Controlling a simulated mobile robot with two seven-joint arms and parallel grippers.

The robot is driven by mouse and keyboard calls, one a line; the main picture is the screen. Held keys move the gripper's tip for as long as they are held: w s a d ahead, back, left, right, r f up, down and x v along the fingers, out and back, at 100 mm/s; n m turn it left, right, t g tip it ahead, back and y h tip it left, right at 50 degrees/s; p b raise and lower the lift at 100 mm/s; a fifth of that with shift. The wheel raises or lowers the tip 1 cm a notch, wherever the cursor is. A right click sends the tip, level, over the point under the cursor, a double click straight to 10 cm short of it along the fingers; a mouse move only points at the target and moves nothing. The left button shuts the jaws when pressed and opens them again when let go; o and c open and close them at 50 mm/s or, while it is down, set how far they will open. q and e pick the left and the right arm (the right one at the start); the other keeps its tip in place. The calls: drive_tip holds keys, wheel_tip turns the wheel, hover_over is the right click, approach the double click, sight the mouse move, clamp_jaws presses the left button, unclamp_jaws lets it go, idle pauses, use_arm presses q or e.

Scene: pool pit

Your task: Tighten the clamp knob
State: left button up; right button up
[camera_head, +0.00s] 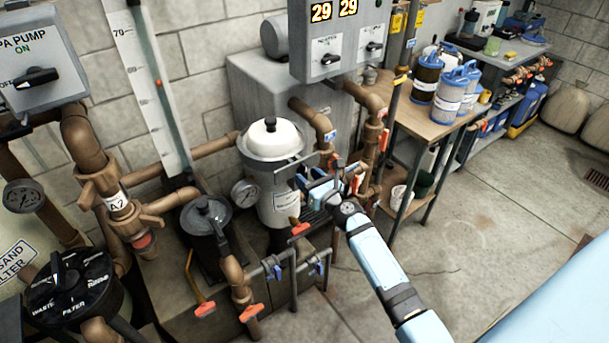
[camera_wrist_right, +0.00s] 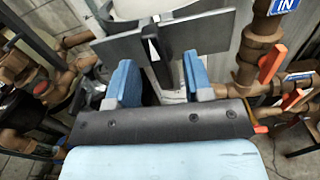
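The white filter canister (camera_head: 279,190) stands upright at the centre of the head view, with a domed lid (camera_head: 271,138) and a grey clamp band at its rim. In the right wrist view the grey clamp plates (camera_wrist_right: 205,35) cross the canister's front, and the dark clamp knob (camera_wrist_right: 158,48) stands out between them. My right gripper (camera_wrist_right: 160,80) is open, its two blue fingers apart on either side of the knob's line. I see no clear contact with the knob. In the head view my right gripper (camera_head: 318,188) is beside the canister's right side. My left gripper is out of view.
Brown pipes with orange-handled valves (camera_head: 383,140) stand close right of the canister. A pressure gauge (camera_head: 245,192) and a black pump strainer (camera_head: 206,215) are on its left. A wooden table (camera_head: 405,123) with blue-lidded tubs stands behind. The floor at right is open.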

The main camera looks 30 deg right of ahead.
idle(0.3)
drive_tip(key=s, duration=0.7)
drive_tip(key=shift+d, duration=0.3)
drive_tip(key=s+a+f+m+g, duration=0.2)
drive_tip(key=s+a+m, duration=0.3)
drive_tip(key=s+m, duration=0.3)
drive_tip(key=s+a+f+m+g+y+p, duration=0.1)
drive_tip(key=s+a+f+m, duration=0.4)
drive_tip(key=m, duration=0.9)
drive_tip(key=s+a+f+m+g+y, duration=0.1)
drive_tip(key=s+a+f+m+g, duration=0.3)
drive_tip(key=s+a+m, duration=0.3)
drive_tip(key=s+m, duration=0.4)
drive_tip(key=shift+f, duration=0.2)
drive_tip(key=shift+a, duration=0.1)
